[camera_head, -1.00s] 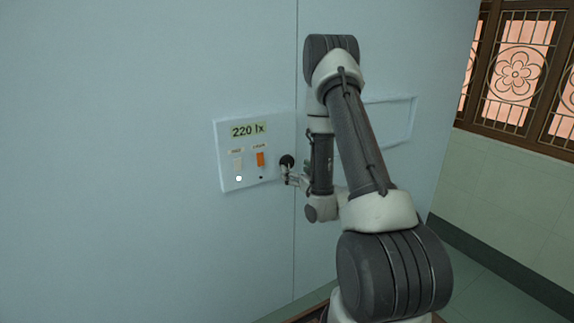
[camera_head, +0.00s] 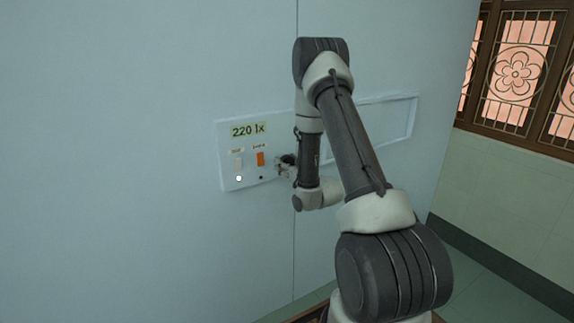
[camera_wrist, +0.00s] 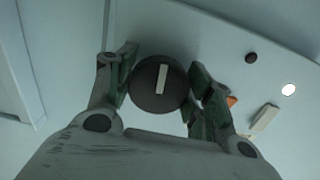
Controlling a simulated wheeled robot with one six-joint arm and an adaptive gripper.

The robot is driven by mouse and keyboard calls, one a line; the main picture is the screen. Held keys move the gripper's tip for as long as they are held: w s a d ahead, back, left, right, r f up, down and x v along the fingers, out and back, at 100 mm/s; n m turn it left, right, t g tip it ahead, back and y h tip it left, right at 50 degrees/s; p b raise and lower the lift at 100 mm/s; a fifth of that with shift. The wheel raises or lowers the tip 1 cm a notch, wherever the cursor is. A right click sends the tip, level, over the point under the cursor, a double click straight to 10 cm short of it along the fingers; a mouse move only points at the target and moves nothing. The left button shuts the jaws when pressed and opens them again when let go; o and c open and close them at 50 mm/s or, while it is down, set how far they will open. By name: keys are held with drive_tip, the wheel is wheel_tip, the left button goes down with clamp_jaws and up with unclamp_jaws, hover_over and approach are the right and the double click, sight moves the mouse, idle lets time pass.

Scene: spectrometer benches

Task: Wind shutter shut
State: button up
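A round black knob (camera_wrist: 158,84) with a white pointer bar sits between the two fingers of my gripper (camera_wrist: 162,85) in the wrist view. The bar is nearly upright in that view, its top leaning slightly right. The fingers stand apart on either side of the knob; they look open, with little room to each side. In the head view my gripper (camera_head: 284,170) is at the knob, on the right part of the white panel (camera_head: 228,184), and largely hides it. A display (camera_head: 248,129) on the panel reads 220 lx. No shutter is clearly recognisable.
An orange switch (camera_head: 260,159) and a pale switch (camera_head: 238,164) are left of the knob, with a bright white light (camera_head: 238,179) below. A pale rectangular frame (camera_head: 412,118) is on the wall to the right, partly behind my arm. The wall at left is bare.

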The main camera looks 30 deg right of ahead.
drive_tip(key=shift+m, duration=0.9)
drive_tip(key=o, duration=1)
drive_tip(key=shift+o, duration=0.2)
drive_tip(key=shift+s, duration=0.1)
drive_tip(key=s, duration=0.7)
drive_tip(key=shift+s, duration=0.15)
drive_tip(key=shift+d+f, duration=0.1)
drive_tip(key=shift+f, duration=0.05)
